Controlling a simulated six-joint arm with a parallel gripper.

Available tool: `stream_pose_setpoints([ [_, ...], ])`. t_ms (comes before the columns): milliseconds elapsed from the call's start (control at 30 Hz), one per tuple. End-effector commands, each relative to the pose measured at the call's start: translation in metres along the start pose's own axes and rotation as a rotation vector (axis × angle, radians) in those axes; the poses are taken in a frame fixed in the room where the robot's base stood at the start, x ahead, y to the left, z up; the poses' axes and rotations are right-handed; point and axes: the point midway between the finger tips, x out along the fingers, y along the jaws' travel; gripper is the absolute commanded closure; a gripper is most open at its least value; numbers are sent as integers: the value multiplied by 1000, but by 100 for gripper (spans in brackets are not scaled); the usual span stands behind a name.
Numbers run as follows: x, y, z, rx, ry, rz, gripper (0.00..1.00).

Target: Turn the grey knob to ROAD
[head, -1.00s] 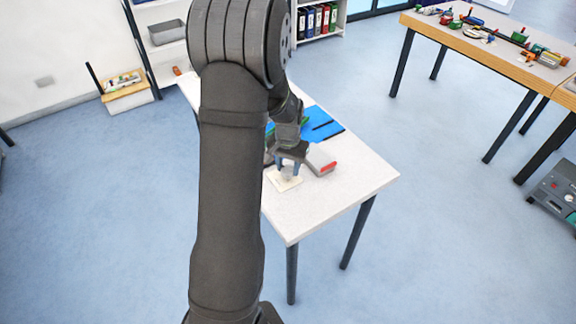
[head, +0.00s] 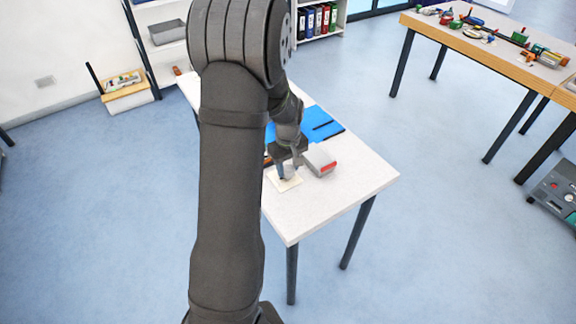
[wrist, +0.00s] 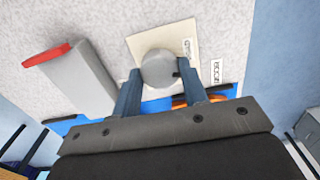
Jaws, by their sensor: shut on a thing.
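The grey knob (wrist: 159,68) is round and sits on a cream plate (wrist: 145,42) on the white table; a dark mark shows on its right edge in the wrist view. One small printed label (wrist: 188,47) is on the plate, up and right of the knob. Another label (wrist: 216,73) is farther right, roughly on the side of the dark mark. Their small rotated print is hard to read. My gripper (wrist: 158,70) has one finger on each side of the knob and is shut on it. In the head view my gripper (head: 288,170) is low over the plate (head: 285,183).
A grey block with a red end (wrist: 75,75) lies close to the left finger in the wrist view. A blue sheet (head: 318,124) with dark items lies behind it on the table (head: 330,205). The table's front part is clear.

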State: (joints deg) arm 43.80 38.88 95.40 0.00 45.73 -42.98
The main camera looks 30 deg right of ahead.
Motion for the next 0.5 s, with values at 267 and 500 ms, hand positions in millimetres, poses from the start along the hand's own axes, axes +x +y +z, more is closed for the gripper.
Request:
stream_pose_setpoints([
  [267, -1, 0, 0, -180, 0, 1, 83],
  [500, -1, 0, 0, -265, 0, 1, 83],
])
